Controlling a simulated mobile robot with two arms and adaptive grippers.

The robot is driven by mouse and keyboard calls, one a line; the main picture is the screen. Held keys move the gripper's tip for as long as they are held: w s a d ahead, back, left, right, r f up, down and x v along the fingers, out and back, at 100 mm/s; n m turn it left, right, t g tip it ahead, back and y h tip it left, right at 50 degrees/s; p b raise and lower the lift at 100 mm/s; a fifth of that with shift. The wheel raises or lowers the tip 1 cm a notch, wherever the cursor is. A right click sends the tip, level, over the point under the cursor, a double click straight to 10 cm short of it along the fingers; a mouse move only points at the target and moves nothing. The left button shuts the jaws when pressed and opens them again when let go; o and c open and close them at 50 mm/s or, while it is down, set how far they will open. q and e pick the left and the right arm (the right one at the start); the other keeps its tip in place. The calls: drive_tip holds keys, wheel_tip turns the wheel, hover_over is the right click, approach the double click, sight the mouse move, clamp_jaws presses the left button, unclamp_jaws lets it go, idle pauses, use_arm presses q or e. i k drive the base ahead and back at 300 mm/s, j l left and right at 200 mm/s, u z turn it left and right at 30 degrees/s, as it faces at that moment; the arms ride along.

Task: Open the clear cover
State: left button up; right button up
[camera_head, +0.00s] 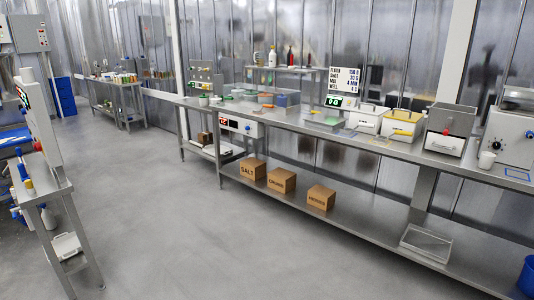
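Neither of my grippers is in view. I cannot tell for sure which thing is the clear cover. A grey machine (509,137) with a dark knob stands at the right end of the long steel counter. A see-through or glossy piece (519,97) sits on its top, partly cut off by the right picture edge. A clear, low box-like thing (427,243) lies on the lower shelf at the right. It is too small to tell whether either has a hinged lid.
The long steel counter (385,147) holds a grey hopper-topped box (449,125), white bins (369,120), a yellow-topped bin (402,125) and a white cup (487,160). Cardboard boxes (281,181) sit on its lower shelf. A steel stand (52,187) is at left. The grey floor (190,235) between is clear.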

sight(257, 94)
drive_tip(key=i+u, duration=0.1)
drive_tip(key=i, duration=2.55)
